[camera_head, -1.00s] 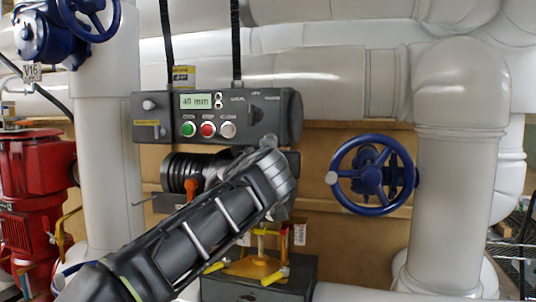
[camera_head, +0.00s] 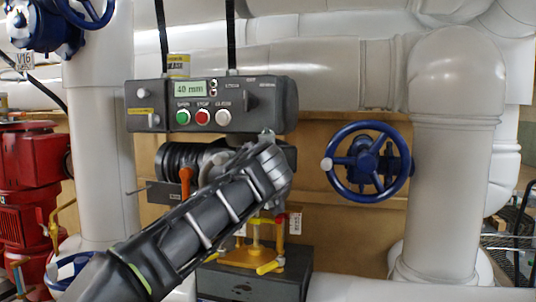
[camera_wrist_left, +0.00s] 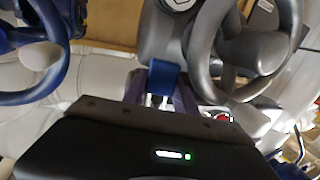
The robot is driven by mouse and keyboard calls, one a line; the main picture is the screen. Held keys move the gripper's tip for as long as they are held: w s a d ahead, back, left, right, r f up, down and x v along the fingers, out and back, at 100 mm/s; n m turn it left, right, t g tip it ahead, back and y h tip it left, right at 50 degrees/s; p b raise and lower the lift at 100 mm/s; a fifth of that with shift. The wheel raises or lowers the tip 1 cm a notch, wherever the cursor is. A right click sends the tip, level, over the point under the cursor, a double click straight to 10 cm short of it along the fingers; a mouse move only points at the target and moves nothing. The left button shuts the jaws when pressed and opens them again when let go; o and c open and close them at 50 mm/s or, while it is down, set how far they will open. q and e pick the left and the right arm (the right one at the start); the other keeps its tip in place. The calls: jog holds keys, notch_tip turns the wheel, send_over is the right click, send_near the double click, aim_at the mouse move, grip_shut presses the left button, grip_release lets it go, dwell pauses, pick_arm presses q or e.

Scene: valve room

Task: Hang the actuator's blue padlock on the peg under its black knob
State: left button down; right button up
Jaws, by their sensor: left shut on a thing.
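The actuator is a dark grey box (camera_head: 240,118) with a green display reading 40 mm and green, red and white buttons. My left arm crosses below it, and the left gripper (camera_head: 272,150) is at the lower right of the panel, its fingers largely hidden behind my wrist. In the left wrist view a blue padlock (camera_wrist_left: 166,77) sits between the fingertips of the left gripper (camera_wrist_left: 163,92), which is shut on it. The black knob and the peg cannot be made out clearly. My right gripper is not in view.
A blue handwheel (camera_head: 368,162) stands right of the actuator. A grey handwheel (camera_wrist_left: 210,55) is close beyond the padlock in the wrist view. Yellow-handled fittings on a dark box (camera_head: 255,283) lie below my arm. White pipes (camera_head: 458,185) and red equipment (camera_head: 30,165) flank the space.

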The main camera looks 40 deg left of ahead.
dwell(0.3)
pick_arm(q)
jog(key=c, duration=0.9)
grip_release()
jog(key=shift+f, duration=0.1)
jog(key=shift+s+d, duration=0.2)
jog(key=shift+s, duration=0.1)
jog(key=b+v, duration=0.2)
jog(key=v, duration=0.5)
jog(key=shift+d, duration=0.15)
